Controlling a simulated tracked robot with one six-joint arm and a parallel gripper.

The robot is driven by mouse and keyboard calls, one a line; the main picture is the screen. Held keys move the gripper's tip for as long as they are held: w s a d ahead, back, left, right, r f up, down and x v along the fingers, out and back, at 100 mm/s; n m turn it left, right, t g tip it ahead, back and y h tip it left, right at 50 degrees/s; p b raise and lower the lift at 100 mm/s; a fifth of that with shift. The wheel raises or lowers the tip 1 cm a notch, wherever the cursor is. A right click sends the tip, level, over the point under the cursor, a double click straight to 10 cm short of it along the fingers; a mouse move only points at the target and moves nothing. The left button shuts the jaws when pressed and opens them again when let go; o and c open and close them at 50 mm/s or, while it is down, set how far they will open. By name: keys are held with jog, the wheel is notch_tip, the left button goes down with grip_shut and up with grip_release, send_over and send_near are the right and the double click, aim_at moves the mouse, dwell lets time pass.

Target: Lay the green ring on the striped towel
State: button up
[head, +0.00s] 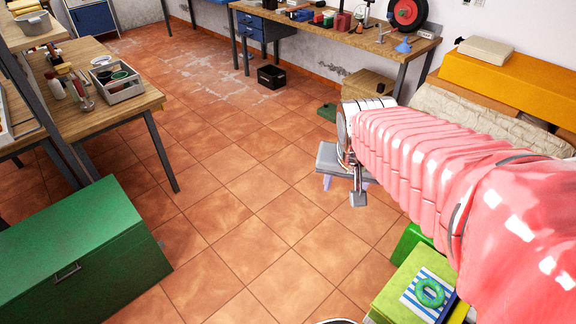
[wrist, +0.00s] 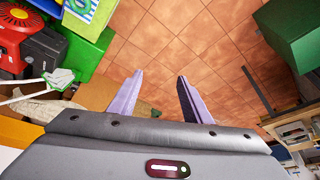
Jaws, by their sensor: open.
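The green ring (head: 430,292) lies flat on the blue-and-white striped towel (head: 410,301) at the lower right of the head view. The towel lies on a lime-green surface (head: 393,298). In the wrist view a part of the towel (wrist: 76,12) shows at the top left edge, cut off by the frame. My gripper (wrist: 160,78) is open, with nothing between its two pale purple fingers. In the head view my gripper (head: 345,185) hangs over the tiled floor, apart from the ring and beyond the towel.
A green chest (head: 75,255) stands at the lower left. A workbench with a grey tray (head: 118,86) is at the left. Another bench (head: 340,36) with tools runs along the back wall. A small black crate (head: 271,77) sits on the floor. The middle floor is clear.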

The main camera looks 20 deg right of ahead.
jog(key=s+a+r+n+y, duration=0.1)
jog(key=s+a+r+n, duration=0.1)
jog(key=s+a+n, duration=0.1)
jog(key=s+a+r+n+t, duration=0.1)
jog(key=s+a+n, duration=0.2)
jog(key=s+a, duration=0.2)
jog(key=a, duration=0.2)
jog(key=shift+s+a+r+y, duration=0.35)
jog(key=shift+a+y, duration=0.05)
jog(key=shift+c, duration=0.6)
